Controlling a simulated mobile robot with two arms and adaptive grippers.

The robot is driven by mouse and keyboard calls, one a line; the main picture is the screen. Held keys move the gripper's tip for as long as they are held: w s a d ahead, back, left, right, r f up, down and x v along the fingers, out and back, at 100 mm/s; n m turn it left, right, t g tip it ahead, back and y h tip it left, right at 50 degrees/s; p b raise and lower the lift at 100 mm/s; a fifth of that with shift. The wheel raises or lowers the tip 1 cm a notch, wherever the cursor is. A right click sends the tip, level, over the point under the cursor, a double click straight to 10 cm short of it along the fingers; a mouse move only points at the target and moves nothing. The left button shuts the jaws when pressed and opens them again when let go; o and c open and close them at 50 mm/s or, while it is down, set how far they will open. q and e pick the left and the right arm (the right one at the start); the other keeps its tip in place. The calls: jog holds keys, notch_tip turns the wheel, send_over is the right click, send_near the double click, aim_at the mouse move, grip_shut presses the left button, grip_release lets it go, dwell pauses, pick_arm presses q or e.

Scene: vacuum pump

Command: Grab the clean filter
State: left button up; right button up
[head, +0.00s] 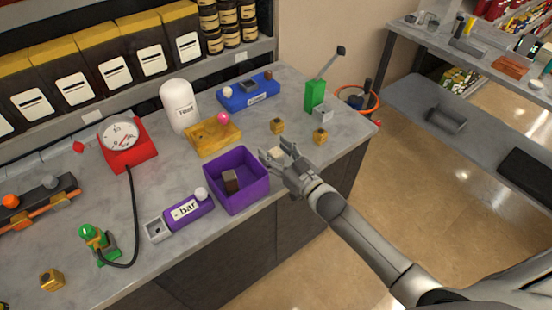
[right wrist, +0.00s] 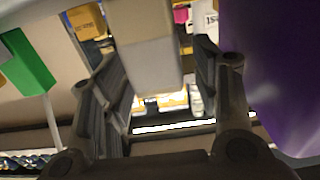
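A small pale block (head: 278,152), which looks like the clean filter, is on the grey table just right of the purple bin (head: 260,187). My right gripper (head: 277,159) is low over the table with its fingers on either side of this block. In the right wrist view the block (right wrist: 147,45) is white and beige and lies between the open fingers (right wrist: 160,70). A gap shows beside the finger on the right; contact on the other side is unclear. A dark brown block (head: 231,180) sits inside the purple bin. My left gripper is out of view.
The purple bin's wall (right wrist: 275,70) is close beside my right gripper. Two gold cubes (head: 278,126) (head: 320,136) and a green box with a lever (head: 315,95) are farther back. A yellow tray (head: 213,134) and a purple "bar" device (head: 187,211) are to the left.

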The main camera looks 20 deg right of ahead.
jog(key=c, duration=1)
jog(key=shift+r, duration=0.1)
